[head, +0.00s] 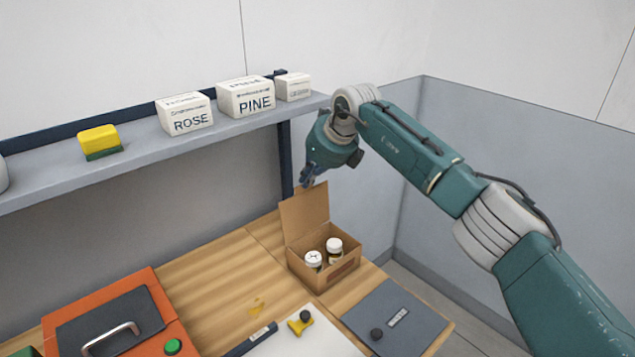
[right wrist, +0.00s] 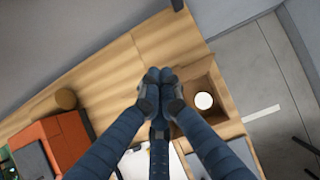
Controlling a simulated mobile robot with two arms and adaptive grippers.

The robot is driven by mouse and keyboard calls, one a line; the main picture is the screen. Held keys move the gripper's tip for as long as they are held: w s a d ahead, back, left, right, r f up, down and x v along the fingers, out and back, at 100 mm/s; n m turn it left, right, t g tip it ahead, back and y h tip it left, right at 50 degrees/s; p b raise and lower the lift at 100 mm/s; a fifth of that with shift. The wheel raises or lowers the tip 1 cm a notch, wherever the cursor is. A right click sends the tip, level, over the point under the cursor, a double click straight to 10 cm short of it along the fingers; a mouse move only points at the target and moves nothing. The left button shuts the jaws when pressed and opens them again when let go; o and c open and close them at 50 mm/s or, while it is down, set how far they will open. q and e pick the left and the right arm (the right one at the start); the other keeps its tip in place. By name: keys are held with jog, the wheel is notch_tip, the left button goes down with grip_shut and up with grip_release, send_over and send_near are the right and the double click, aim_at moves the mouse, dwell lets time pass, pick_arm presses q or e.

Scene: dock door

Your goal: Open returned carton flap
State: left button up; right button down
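The brown carton (head: 343,272) stands on the wooden bench with its top open. Its flap (head: 304,211) stands up at the back left side. Two white-lidded jars (head: 314,260) (head: 334,246) are inside. My right gripper (head: 307,181) is just above the flap's top edge; I cannot tell whether they touch. In the right wrist view its fingertips (right wrist: 160,77) are together, with nothing visible between them. That view shows the carton (right wrist: 218,112) right of the fingers with one white lid (right wrist: 204,101); the fingers hide part of the carton. My left gripper is not in view.
A grey shelf (head: 60,180) with white boxes (head: 186,115) and a yellow-green block (head: 99,141) runs above the bench. An orange case (head: 145,290) is at the left. A dark grey mat (head: 390,313) lies in front of the carton. Bare wood (head: 225,265) lies left of the carton.

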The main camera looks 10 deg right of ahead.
jog(key=shift+w+a, duration=0.45)
jog(key=shift+w, duration=0.1)
jog(key=shift+r, duration=0.15)
jog(key=shift+r+p, duration=0.6)
jog(key=shift+r, duration=0.1)
